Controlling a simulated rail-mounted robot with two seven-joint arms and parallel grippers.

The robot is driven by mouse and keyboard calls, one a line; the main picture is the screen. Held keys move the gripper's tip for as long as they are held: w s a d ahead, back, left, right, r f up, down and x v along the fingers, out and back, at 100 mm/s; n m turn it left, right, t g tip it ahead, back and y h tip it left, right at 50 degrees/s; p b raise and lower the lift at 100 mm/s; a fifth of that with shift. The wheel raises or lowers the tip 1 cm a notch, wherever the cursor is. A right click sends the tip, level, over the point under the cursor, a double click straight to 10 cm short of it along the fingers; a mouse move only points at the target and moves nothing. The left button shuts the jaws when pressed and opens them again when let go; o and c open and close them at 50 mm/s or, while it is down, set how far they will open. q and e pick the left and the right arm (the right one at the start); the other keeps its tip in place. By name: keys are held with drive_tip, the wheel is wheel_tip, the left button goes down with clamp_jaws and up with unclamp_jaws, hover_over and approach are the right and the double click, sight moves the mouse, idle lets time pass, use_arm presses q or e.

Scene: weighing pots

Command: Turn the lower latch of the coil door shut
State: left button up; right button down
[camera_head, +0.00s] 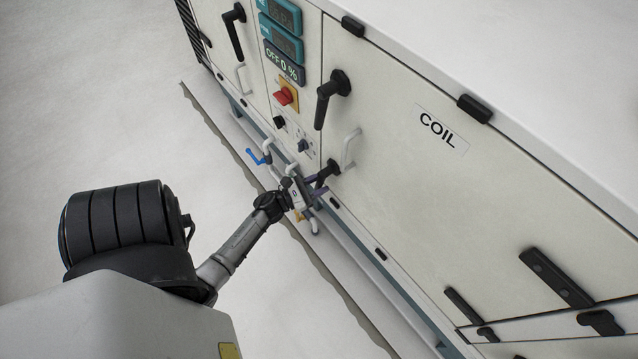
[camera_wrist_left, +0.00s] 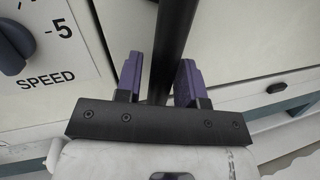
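The cream coil door (camera_head: 395,185) carries the label "COIL" and looks closed against its frame. Its lower latch (camera_head: 329,170) is a black lever near the door's bottom left corner, partly hidden by my gripper. My left gripper (camera_head: 314,187) is at this latch. In the left wrist view, the purple fingers of my left gripper (camera_wrist_left: 160,78) stand apart with the black lever of the latch (camera_wrist_left: 172,40) between them. Narrow gaps show beside the lever, so the fingers do not look clamped on it. My right gripper is not in view.
The upper latch (camera_head: 331,96) and a pale door handle (camera_head: 350,150) are above the gripper. A control panel with a red switch (camera_head: 285,96) and a blue-handled valve (camera_head: 258,156) are to the left. A SPEED knob (camera_wrist_left: 14,45) is close by. The floor is open at left.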

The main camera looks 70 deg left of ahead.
use_arm(q)
drive_tip(key=shift+o, duration=1)
drive_tip(key=shift+s, duration=0.1)
drive_tip(key=shift+s, duration=0.35)
drive_tip(key=s+f+p, duration=0.1)
drive_tip(key=s+p, duration=0.2)
drive_tip(key=s, duration=0.9)
drive_tip(key=shift+s+d+f, duration=0.2)
drive_tip(key=shift+s+f, duration=0.2)
